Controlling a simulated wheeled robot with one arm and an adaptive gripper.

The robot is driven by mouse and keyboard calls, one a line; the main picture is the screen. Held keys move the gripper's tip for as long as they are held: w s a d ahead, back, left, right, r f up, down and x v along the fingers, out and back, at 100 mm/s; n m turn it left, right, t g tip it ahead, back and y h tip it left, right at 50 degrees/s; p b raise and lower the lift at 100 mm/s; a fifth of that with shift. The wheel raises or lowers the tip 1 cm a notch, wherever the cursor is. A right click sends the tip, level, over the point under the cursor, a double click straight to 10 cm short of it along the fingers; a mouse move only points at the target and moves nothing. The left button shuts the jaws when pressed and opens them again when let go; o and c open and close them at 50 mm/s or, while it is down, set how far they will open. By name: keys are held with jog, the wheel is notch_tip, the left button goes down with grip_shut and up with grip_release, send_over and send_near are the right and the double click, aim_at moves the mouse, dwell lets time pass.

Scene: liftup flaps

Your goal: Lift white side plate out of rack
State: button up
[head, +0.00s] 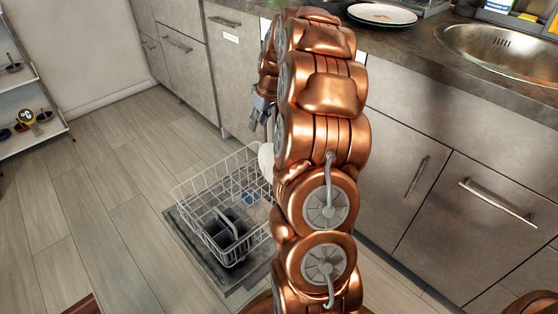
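A wire dish rack (215,190) sits low on the pulled-out dishwasher door, left of my copper arm. A white plate (266,160) stands upright at the rack's right side. My arm hides much of it. My gripper (264,118) is above the plate, partly hidden behind my arm. A gap shows between the visible part of my gripper and the plate, but I cannot tell whether the fingers touch it or how far they are open.
A dark cutlery basket (228,236) is in the rack. A white plate (382,13) lies on the counter (408,42), left of the sink (505,50). Shelves (30,100) stand at the far left. The wooden floor left of the rack is clear.

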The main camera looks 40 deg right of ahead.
jog(key=d+f+h+b, duration=0.1)
jog(key=d+f+b, duration=0.4)
jog(key=d+f, duration=0.6)
jog(key=shift+t, duration=0.3)
jog(key=shift+d+b+x, duration=0.2)
jog(key=shift+b+x, duration=0.25)
jog(key=shift+x, duration=1.8)
jog(key=shift+d+b+x, duration=0.15)
jog(key=shift+b+x, duration=0.3)
jog(key=shift+x, duration=1.8)
grip_shut()
notch_tip(320, 180, up, 14)
jog(key=p, duration=0.5)
jog(key=shift+p, duration=0.3)
jog(key=shift+r, duration=0.1)
